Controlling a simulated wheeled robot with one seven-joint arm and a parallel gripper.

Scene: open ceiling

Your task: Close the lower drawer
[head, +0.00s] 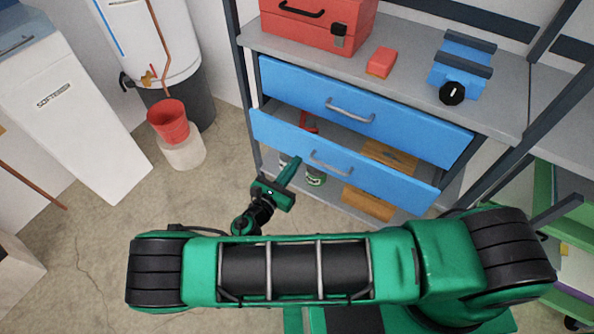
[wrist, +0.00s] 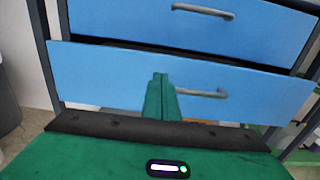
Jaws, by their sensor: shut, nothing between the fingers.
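The lower drawer (head: 384,183) has a blue front and a grey bar handle (head: 331,163). It stands pulled out, and a gap above its front shows things inside. In the wrist view the lower drawer front (wrist: 100,75) fills the middle, with its handle (wrist: 202,92) just right of my fingers. The upper drawer (head: 290,88) is above it and sits further back. My gripper (head: 284,178) is green, shut and empty, in front of the left part of the lower drawer. In the wrist view its fingertips (wrist: 161,80) point at the drawer front and hide part of it. Contact cannot be told.
A red toolbox (head: 315,25), a red box (head: 381,62) and a blue vise (head: 460,70) stand on the bench top. Cans (head: 315,176) and a wooden piece (head: 368,203) sit below the drawer. A red bucket (head: 168,122) stands at left. The concrete floor between is clear.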

